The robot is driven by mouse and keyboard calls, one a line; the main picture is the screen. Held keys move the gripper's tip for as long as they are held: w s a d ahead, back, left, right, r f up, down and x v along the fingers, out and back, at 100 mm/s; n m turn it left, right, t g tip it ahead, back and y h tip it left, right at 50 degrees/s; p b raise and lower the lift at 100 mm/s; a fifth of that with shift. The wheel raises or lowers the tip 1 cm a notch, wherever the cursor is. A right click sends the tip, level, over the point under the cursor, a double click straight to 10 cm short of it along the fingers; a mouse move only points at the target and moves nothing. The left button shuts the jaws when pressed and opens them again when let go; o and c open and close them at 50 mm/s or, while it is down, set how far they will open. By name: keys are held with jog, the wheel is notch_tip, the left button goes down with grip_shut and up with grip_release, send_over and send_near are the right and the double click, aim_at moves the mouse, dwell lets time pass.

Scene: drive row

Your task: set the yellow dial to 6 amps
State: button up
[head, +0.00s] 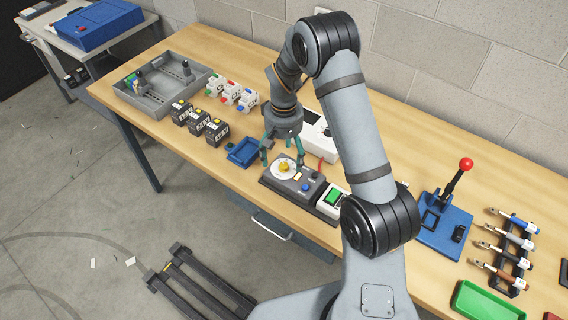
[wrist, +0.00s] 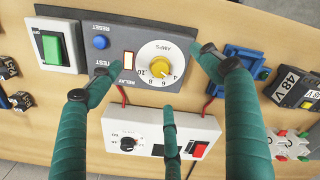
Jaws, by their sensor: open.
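The yellow dial (head: 284,168) sits on a round white scale plate on the dark grey relay box, near the table's front edge. In the wrist view the yellow dial (wrist: 158,69) lies between my outer fingers. Numbers ring it, with AMPS printed on the plate. I cannot tell for sure which number it points at. My gripper (head: 282,158) is open with its teal fingers pointing down over the relay box. In the wrist view my gripper (wrist: 154,76) has its fingers spread around the dial, and I see no contact with it.
The relay box also bears a blue button (wrist: 100,42) and a lit window (wrist: 128,60). A green switch (head: 333,197) stands beside it. A white box with a black knob (wrist: 127,143) and red switch stands behind. A blue tray (head: 231,158) lies to the left.

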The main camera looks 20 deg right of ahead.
aim_at(283, 164)
jog(key=shift+f, duration=0.2)
jog(key=shift+f+b, duration=1.35)
jog(key=shift+b, duration=0.05)
jog(key=shift+w, duration=0.1)
jog(key=shift+c, duration=1.3)
jog(key=c, duration=1.5)
jog(key=shift+c, duration=0.3)
